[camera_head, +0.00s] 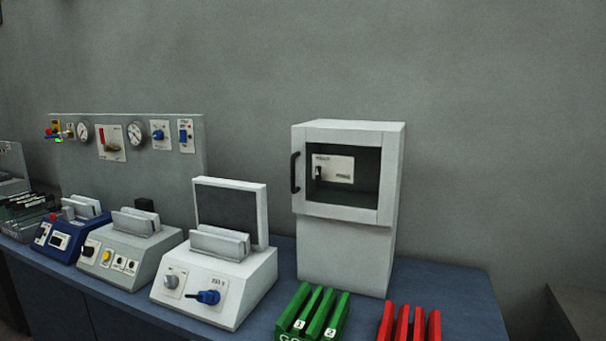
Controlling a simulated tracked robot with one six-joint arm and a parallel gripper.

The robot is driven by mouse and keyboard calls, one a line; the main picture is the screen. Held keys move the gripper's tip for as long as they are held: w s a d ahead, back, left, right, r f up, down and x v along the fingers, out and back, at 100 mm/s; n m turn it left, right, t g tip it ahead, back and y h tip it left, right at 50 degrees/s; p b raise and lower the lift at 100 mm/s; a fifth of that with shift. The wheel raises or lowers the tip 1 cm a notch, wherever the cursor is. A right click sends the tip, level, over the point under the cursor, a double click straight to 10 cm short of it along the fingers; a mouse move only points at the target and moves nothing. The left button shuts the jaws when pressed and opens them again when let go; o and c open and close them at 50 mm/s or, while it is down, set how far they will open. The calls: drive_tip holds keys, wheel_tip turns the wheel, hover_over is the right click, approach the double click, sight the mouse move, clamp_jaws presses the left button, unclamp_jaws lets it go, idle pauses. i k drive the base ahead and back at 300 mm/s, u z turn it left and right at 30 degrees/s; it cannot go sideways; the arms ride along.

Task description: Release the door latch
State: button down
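A white cabinet (346,250) stands upright on the blue bench at right of centre. Its upper front is a framed door (342,137) with a dark window or opening. The door looks shut. A black handle (296,173) is on the door's left edge. Inside the opening, a white plate (341,169) carries a small dark lever or switch (319,173) and print too small to read. I cannot make out a separate latch. My gripper is not in view.
Several devices line the blue bench (455,295), including a white one (246,290) left of the cabinet. A green rack (314,313) and a red rack (408,326) stand in front. A grey panel with gauges (178,175) stands behind. Bench space right of the cabinet is clear.

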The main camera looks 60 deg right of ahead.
sight(319, 175)
drive_tip(key=z, duration=0.05)
drive_tip(key=i, duration=1)
drive_tip(key=u, duration=0.05)
